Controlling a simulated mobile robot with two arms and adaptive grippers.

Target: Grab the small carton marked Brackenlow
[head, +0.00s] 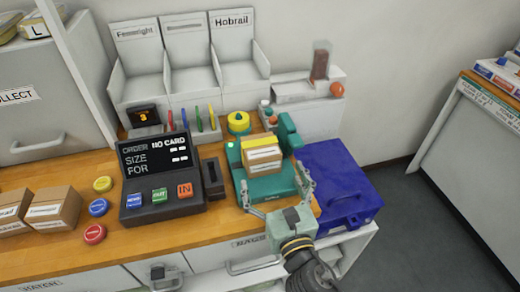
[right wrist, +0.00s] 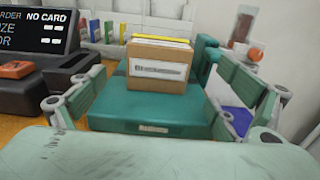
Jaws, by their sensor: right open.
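A small brown carton (head: 263,160) with a white label stands on a green device (head: 270,188) on the counter. It is also centred in the right wrist view (right wrist: 158,66), but its label print is too blurred to read. Something yellow and white shows at its top and back. My right gripper (head: 277,186) is open and empty, its fingers spread at the device's near side, short of the carton. Two more small cartons stand at the left, one (head: 53,209) whole and one (head: 10,212) cut by the edge; their labels are not clearly legible. My left gripper is not clearly seen.
A dark order terminal (head: 160,178) and a slotted black block (head: 212,178) stand left of the device. A yellow knob (head: 238,121) and white bins (head: 190,70) are behind. A blue lidded box (head: 340,182) is at the right. Coloured buttons (head: 98,207) sit left of the terminal.

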